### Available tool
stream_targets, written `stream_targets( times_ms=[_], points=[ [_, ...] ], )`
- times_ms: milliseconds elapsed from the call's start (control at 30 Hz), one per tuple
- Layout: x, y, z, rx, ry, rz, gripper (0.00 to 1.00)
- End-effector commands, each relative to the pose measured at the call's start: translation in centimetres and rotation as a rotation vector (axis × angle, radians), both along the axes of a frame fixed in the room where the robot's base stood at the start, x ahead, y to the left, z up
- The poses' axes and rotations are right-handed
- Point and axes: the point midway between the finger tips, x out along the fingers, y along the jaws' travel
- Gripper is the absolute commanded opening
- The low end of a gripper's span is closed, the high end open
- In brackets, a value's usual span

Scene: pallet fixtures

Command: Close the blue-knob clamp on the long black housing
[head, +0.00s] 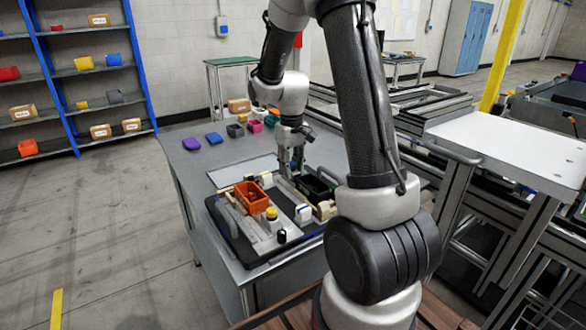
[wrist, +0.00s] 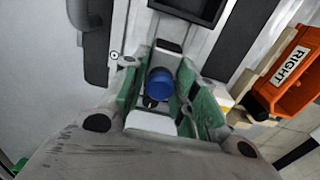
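The long black housing (head: 314,187) sits on the fixture plate in the head view, right of my gripper (head: 291,162). Part of a black housing also shows at the top of the wrist view (wrist: 190,8). The blue knob (wrist: 160,86) is in the wrist view, between the two green-padded fingers of my gripper (wrist: 165,72). The fingers stand apart on either side of the knob, with a narrow gap showing. Whether a pad touches it is hard to tell. The clamp's lower parts are mostly hidden, and my gripper hides the knob in the head view.
An orange bin (head: 251,198) stands on the fixture, left of my gripper in the head view; in the wrist view an orange bin labelled RIGHT (wrist: 298,70) is at the right. A yellow knob (head: 271,213) and a black knob (head: 281,236) stand in front. Small bins line the table's back.

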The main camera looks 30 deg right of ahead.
Motion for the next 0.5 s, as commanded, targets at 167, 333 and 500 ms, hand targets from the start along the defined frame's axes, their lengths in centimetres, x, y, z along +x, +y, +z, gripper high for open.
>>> stream_targets(
  times_ms=[167, 333, 500],
  points=[
    [0.0, 0.0, 0.02, 0.0, 0.0, 0.0, 0.06],
    [0.01, 0.0, 0.03, 0.0, 0.0, 0.0, 0.06],
    [-0.08, 0.0, 0.03, 0.0, 0.0, 0.0, 0.06]
  ],
)
